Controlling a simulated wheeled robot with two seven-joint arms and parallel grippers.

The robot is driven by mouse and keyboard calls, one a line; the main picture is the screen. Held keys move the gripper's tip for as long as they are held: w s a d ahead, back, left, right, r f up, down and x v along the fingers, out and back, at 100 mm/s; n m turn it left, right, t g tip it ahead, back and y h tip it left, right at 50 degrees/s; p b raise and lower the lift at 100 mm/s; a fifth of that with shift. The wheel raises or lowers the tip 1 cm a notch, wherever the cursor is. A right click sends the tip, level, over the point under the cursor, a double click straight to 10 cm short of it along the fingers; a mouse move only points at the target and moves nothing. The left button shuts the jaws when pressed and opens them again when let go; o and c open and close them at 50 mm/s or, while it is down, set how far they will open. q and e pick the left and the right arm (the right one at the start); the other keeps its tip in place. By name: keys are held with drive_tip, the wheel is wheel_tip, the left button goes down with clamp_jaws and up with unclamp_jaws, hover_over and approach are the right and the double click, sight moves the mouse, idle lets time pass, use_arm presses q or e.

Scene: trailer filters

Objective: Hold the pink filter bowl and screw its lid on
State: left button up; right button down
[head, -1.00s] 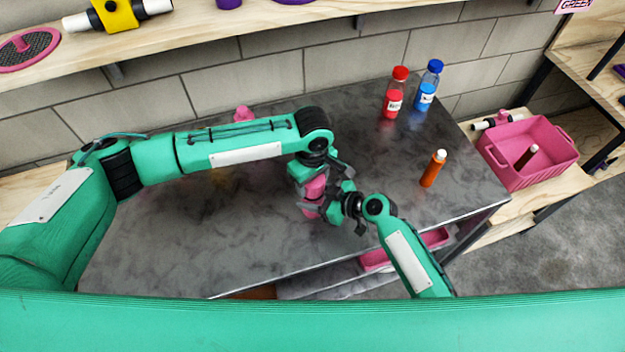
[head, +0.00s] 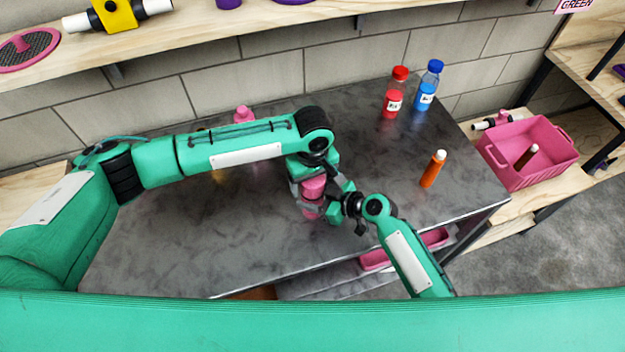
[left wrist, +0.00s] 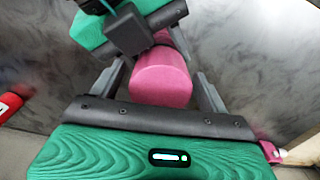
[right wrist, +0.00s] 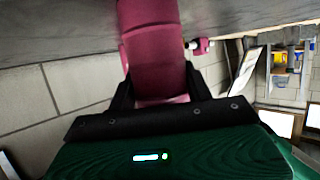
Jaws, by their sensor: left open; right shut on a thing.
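A pink cylindrical filter assembly (head: 313,187) stands upright on the dark worktop near its front. It shows an upper and a lower pink part; I cannot tell how tightly they join. My left gripper (head: 311,197) comes from above and is open, its fingers on either side of the upper part. In the left wrist view, the round pink end (left wrist: 162,85) lies between these spread fingers. My right gripper (head: 325,208) reaches in from the right and is shut on the lower pink bowl (head: 310,212). The pink body (right wrist: 155,50) fills its jaws in the right wrist view.
A red bottle (head: 395,95), a blue bottle (head: 428,88) and an orange bottle (head: 432,170) stand to the right on the worktop (head: 190,245). A pink item (head: 243,114) is behind my left arm. A pink crate (head: 525,150) sits right, and a pink tray (head: 375,259) lies below the front edge.

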use_arm(q)
drive_tip(key=shift+r, duration=2.25)
drive_tip(key=shift+c, duration=0.5)
drive_tip(key=shift+r+n, duration=1.7)
drive_tip(key=shift+r, duration=0.05)
drive_tip(key=shift+f, duration=4.05)
